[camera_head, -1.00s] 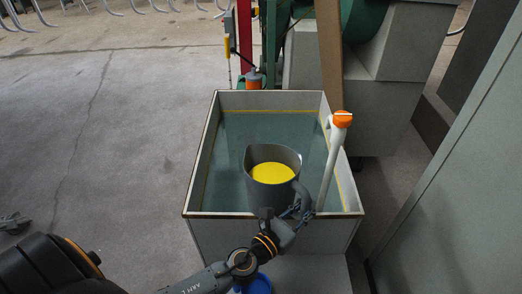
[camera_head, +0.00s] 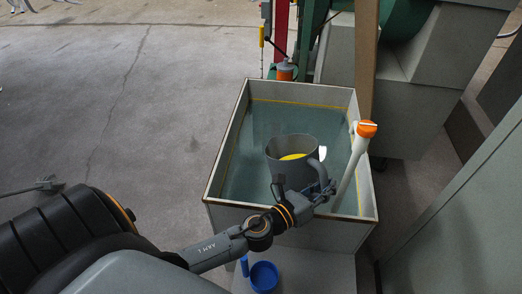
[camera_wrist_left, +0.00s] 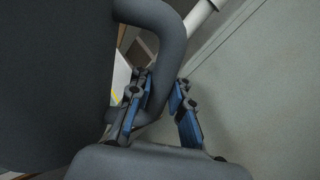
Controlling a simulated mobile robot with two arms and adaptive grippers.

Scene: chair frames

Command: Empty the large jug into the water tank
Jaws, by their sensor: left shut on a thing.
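The large grey jug (camera_head: 288,165) is over the water tank (camera_head: 222,165), with yellow liquid visible inside it. In the head view the jug looks tilted, with its handle toward the right. My left gripper (camera_head: 325,188) is shut on the jug's handle, which also shows between the fingers in the left wrist view (camera_wrist_left: 172,60). The jug's dark body fills the left of that view. The tank is an open box with bluish water and a yellow line around its inside. My right gripper is not in view.
A white pipe with an orange cap (camera_head: 366,130) leans at the tank's right side, close to my gripper. A blue container (camera_head: 263,276) sits low in front of the tank. A grey wall (camera_head: 465,210) stands at the right. Open floor lies left.

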